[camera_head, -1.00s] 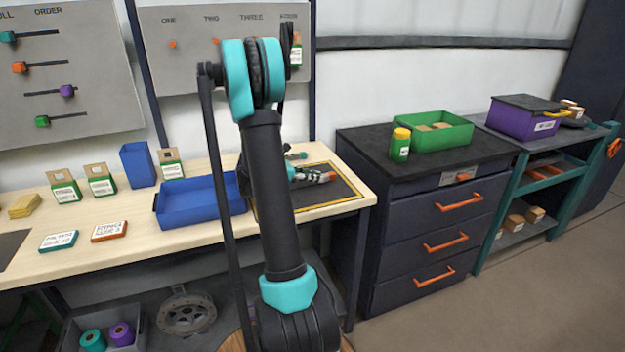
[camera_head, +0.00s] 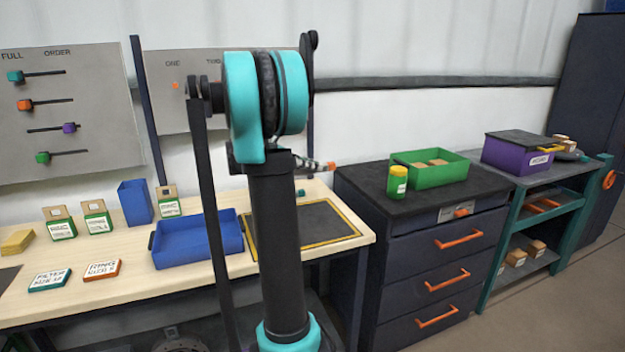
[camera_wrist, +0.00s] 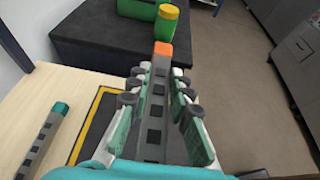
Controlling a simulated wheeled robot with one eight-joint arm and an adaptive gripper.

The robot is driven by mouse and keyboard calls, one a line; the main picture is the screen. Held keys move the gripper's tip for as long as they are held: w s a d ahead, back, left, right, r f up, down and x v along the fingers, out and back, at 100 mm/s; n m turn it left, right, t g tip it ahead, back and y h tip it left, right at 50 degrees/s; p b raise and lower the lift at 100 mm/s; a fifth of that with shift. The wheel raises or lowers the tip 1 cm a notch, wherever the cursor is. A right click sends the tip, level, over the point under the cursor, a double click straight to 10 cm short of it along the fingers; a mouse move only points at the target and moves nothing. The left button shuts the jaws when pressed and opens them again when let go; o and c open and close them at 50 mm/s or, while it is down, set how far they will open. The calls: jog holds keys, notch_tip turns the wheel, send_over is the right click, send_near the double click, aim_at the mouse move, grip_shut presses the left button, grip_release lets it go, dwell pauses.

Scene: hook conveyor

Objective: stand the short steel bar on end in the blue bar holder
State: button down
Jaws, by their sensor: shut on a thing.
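My gripper (camera_wrist: 161,76) is shut on a grey steel bar with dark square marks and an orange end (camera_wrist: 157,105). The bar lies lengthwise between the fingers, its orange end pointing away from the wrist. In the head view its orange end (camera_head: 331,166) shows above the back right of the bench, and my arm hides most of the gripper. A second bar with a teal end (camera_wrist: 42,140) lies on the bench. I cannot tell from these views which bar is shorter. A tall blue holder (camera_head: 136,203) stands upright at the back of the bench, left of the blue tray.
The low blue tray (camera_head: 160,261) and a black mat with yellow border (camera_head: 345,238) lie on the bench. Green-fronted boxes (camera_head: 97,222) stand left of the holder. A dark drawer cabinet (camera_head: 385,262) with a green bin (camera_head: 462,173) and a yellow-lidded jar (camera_head: 397,183) is at right.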

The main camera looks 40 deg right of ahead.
jog(key=shift+s+r, duration=0.2)
jog(key=shift+r, duration=0.25)
jog(key=s+a+r, duration=0.2)
jog(key=s+r, duration=0.6)
jog(key=s, duration=0.1)
jog(key=shift+s+a, duration=0.2)
dwell(0.4)
